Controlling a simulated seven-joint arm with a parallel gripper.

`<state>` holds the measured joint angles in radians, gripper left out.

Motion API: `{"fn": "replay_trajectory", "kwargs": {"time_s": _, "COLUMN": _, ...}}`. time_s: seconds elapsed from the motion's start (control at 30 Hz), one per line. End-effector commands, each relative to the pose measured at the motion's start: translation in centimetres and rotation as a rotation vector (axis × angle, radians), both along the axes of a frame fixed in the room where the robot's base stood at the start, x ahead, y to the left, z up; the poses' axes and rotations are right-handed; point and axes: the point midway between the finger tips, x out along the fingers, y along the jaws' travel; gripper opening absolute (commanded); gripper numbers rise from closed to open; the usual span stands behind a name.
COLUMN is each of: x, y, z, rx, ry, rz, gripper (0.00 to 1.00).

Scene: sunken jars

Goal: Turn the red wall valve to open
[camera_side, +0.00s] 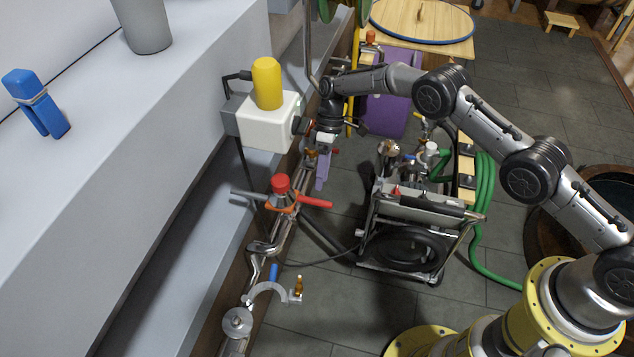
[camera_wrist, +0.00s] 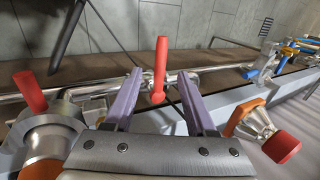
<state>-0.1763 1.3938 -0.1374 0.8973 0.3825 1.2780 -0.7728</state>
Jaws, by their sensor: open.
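A red lever handle (camera_wrist: 160,66) stands in the middle of the wrist view, across the line of a shiny pipe (camera_wrist: 215,70). My gripper (camera_wrist: 159,76) is open, with one purple finger on each side of this lever and a visible gap on both sides. I cannot tell its height from the lever. In the side view my gripper (camera_side: 321,182) points down by the wall pipes, its fingers overlapping. A small red piece (camera_side: 335,151) shows beside it; I cannot tell if it is the same lever.
A valve with a red knob (camera_side: 281,183) and red arm (camera_side: 315,202) sits nearer the camera. A white box with a yellow cap (camera_side: 267,82) is left of my gripper. A wheeled machine (camera_side: 415,215) and green hose (camera_side: 483,220) stand right. A red-handled fitting (camera_wrist: 32,92) flanks my gripper.

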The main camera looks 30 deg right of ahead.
Motion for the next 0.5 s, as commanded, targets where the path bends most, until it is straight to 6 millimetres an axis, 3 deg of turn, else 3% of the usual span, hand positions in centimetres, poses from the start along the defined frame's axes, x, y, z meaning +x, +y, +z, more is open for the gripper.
{"fn": "replay_trajectory", "kwargs": {"time_s": 0.43, "x": -1.7, "y": 1.7, "z": -4.6, "rx": -0.001, "ry": 0.003, "rz": 0.004, "gripper": 0.56}}
{"fn": "replay_trajectory", "kwargs": {"time_s": 0.5, "x": -1.6, "y": 1.7, "z": -4.5, "rx": 0.0, "ry": 0.0, "rz": 0.003, "gripper": 0.56}}
